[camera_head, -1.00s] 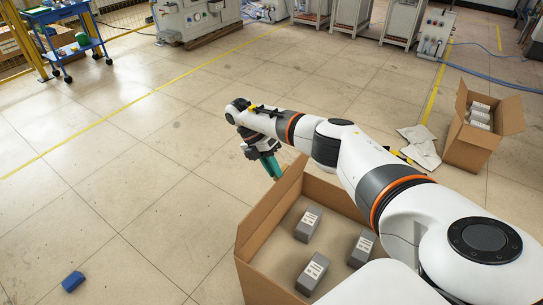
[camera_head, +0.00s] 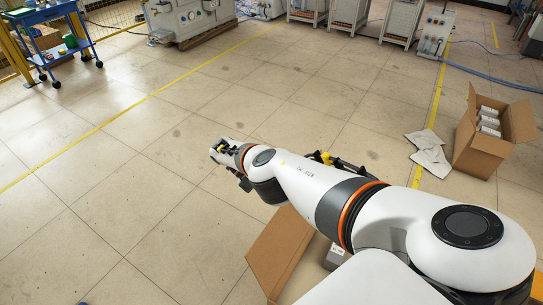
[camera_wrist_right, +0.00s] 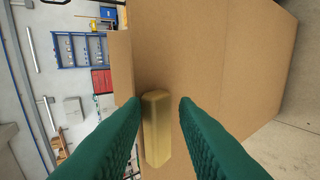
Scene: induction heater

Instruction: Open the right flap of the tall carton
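In the head view, a near brown carton is mostly hidden behind my right arm. One raised cardboard panel (camera_head: 278,250) and a grey box (camera_head: 335,257) inside show. My right arm crosses from the lower right, and its fingers are hidden there. In the right wrist view, the green fingers of my right gripper (camera_wrist_right: 156,102) are apart, in front of a broad cardboard panel (camera_wrist_right: 215,60). A yellowish bar (camera_wrist_right: 157,128) shows between the fingers, with gaps on both sides. I cannot tell which flap the panel is. My left gripper is not in view.
Another open carton (camera_head: 485,150) with several grey boxes stands at the right, beside white sheets (camera_head: 429,155) on the floor. A blue cart (camera_head: 55,45) and machines (camera_head: 195,18) line the back. The floor at left and middle is mostly clear.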

